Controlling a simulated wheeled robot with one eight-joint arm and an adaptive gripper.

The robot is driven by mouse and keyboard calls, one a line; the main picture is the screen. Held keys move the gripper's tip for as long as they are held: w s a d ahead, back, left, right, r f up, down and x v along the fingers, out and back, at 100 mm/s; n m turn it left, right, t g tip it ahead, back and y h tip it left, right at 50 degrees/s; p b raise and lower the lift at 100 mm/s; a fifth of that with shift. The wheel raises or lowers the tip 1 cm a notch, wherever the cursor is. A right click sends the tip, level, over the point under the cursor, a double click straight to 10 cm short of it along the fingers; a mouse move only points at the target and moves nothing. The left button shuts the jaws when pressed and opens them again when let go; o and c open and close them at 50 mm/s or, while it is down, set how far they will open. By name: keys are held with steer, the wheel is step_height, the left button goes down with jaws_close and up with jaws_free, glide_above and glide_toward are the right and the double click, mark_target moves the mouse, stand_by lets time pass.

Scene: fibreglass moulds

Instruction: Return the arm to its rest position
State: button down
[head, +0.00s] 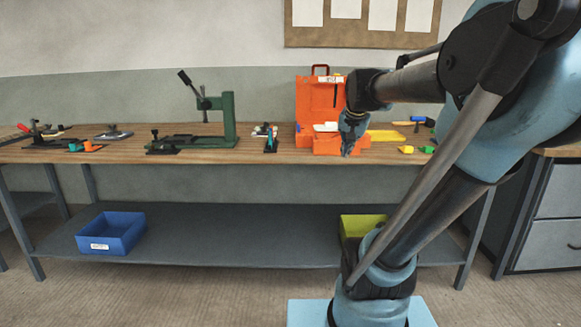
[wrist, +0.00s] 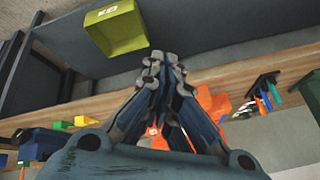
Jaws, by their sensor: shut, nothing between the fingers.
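My gripper (head: 347,150) hangs down in front of the orange toolbox (head: 309,95) on the workbench (head: 225,154). In the wrist view, my gripper (wrist: 162,62) has its fingertips together with nothing between them. The gripper covers part of the orange toolbox in both views. From these views I cannot tell the exact gap between the gripper and the bench edge.
A green press (head: 228,118), small tools and coloured blocks (head: 406,150) stand on the bench. A blue bin (head: 112,233) and a yellow-green bin (wrist: 116,30) sit on the lower shelf. A grey drawer cabinet (head: 558,195) is at right. The floor left of my base is clear.

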steer(key=s+f+n+g, duration=0.3)
steer(key=s+f+n, duration=0.3)
steer(key=s+f, duration=1.4)
steer(key=shift+s+f+g, duration=0.2)
steer(key=shift+s+g, duration=0.2)
steer(key=shift+s, duration=0.6)
steer(key=shift+w+f, duration=0.2)
steer(key=shift+w, duration=0.25)
